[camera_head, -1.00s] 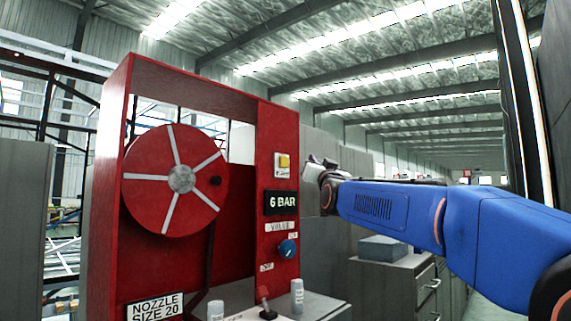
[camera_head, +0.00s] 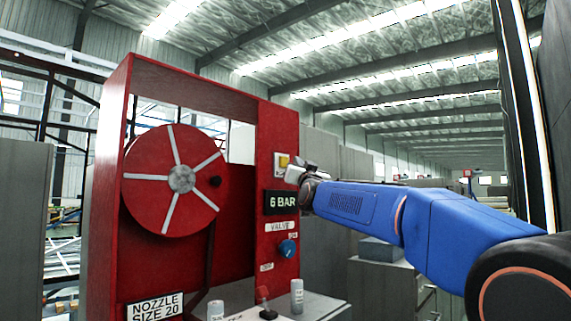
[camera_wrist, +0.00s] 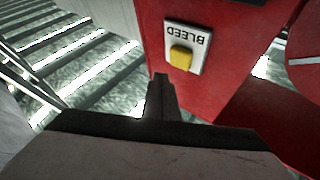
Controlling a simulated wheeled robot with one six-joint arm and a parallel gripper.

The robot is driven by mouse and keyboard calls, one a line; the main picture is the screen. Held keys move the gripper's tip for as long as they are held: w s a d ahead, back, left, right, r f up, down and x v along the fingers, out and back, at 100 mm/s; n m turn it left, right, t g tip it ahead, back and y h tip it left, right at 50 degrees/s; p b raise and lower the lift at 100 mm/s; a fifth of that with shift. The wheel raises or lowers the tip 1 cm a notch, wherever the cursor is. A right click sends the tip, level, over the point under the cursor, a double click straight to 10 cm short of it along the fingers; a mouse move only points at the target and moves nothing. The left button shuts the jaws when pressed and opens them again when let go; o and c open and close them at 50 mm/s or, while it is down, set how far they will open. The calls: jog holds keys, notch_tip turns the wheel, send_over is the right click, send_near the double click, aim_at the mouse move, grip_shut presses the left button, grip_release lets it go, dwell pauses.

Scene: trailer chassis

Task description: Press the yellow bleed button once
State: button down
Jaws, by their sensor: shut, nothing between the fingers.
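The yellow bleed button (camera_head: 284,161) sits on a white plate high on the red panel's right post. In the wrist view the yellow button (camera_wrist: 181,57) and its upside-down BLEED label (camera_wrist: 188,34) show clearly. My gripper (camera_head: 291,172) is just right of the button plate in the head view. In the wrist view my shut fingers (camera_wrist: 160,82) point up, below and slightly left of the button, with a gap in the picture between tips and button. Nothing is held.
The red panel (camera_head: 278,120) carries a hose reel (camera_head: 176,180), a 6 BAR display (camera_head: 282,202) and a blue valve knob (camera_head: 287,249) below the button. A small lever (camera_head: 266,303) and white bottles (camera_head: 297,296) stand on the ledge. A grey cabinet (camera_head: 384,290) stands to the right.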

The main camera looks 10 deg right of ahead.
aim_at(288, 159)
jog(key=shift+w+a, duration=0.65)
jog(key=shift+w, duration=0.25)
dwell(1.5)
jog(key=shift+w+a, duration=0.25)
jog(key=shift+w, duration=0.05)
jog(key=shift+w+a, duration=0.3)
jog(key=shift+w, duration=0.1)
dwell(1.0)
jog(key=shift+s+d, duration=0.1)
dwell(0.3)
jog(key=shift+s+d, duration=0.45)
jog(key=shift+s, duration=0.15)
jog(key=shift+s+d, duration=0.75)
jog(key=shift+s, duration=0.3)
jog(key=shift+s+d, duration=0.7)
jog(key=shift+s, duration=0.3)
